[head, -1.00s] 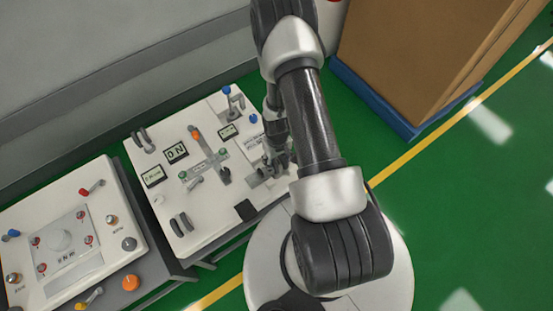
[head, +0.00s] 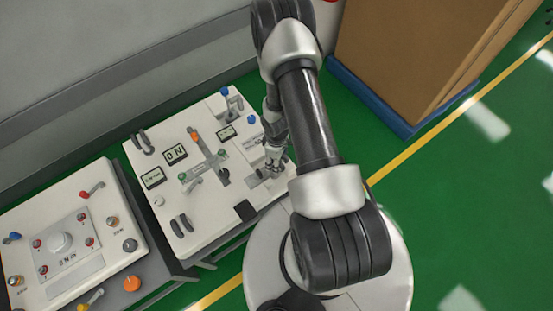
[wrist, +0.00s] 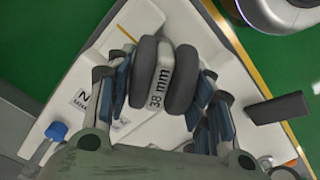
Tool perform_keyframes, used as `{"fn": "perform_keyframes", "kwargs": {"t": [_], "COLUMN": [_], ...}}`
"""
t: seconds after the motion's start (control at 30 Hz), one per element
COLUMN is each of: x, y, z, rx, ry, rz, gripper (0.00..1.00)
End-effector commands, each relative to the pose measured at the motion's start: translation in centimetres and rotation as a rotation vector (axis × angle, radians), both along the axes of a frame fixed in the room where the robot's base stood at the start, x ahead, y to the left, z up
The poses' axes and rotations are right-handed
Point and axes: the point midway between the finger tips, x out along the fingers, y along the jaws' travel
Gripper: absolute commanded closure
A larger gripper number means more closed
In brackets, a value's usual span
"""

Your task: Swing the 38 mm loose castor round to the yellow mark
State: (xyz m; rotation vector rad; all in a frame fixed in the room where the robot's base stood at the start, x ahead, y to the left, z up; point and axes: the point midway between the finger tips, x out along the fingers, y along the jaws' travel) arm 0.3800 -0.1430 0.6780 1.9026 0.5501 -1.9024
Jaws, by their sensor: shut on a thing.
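The 38 mm castor (wrist: 156,88) has two dark wheels and a pale middle printed "38 mm". It shows in the middle of the wrist view. My gripper (wrist: 163,112) is shut on it, with a finger at each side of the wheels. In the head view my gripper (head: 272,165) is low over the right part of the white panel (head: 165,208), and I cannot make out the castor there.
Two other twin-wheel castors, one at the upper left (head: 143,140) and one at the lower left (head: 182,226), stand on the panel. Small displays, levers and knobs lie between. A second panel (head: 85,268) stands at left. A brown box (head: 420,60) stands at right.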

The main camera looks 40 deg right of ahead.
Motion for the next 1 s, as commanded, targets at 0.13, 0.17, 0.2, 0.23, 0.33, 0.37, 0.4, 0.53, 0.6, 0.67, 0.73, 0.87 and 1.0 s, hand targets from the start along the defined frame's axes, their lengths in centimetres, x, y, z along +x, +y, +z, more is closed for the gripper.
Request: {"fn": "perform_keyframes", "kwargs": {"t": [0.13,0.17,0.2,0.23,0.33,0.37,0.4,0.53,0.6,0.67,0.73,0.87,1.0], "x": [0.11,0.12,0.15,0.16,0.16,0.16,0.16,0.16,0.2,0.25,0.29,0.44,0.53], "y": [-0.17,-0.19,-0.21,-0.23,-0.24,-0.24,-0.24,-0.24,-0.26,-0.29,-0.33,-0.42,-0.48], "z": [0.15,0.13,0.11,0.09,0.03,0.02,0.02,0.04,0.11,0.15,0.19,0.19,0.14], "rx": [0.0,0.0,0.0,0.0,0.0,0.0,0.0,0.0,0.0,0.0,0.001,0.0,0.0], "ry": [0.0,0.0,0.0,0.0,0.0,0.0,0.0,0.0,0.0,0.0,0.001,0.0,0.0], "rz": [0.17,0.19,0.21,0.22,0.228,0.227,0.226,0.236,0.276,0.335,0.41,0.539,0.632], "gripper": [0.86,0.86,0.86,0.86,0.86,0.86,0.86,0.86,0.86,0.86,0.86,0.86,0.86]}}
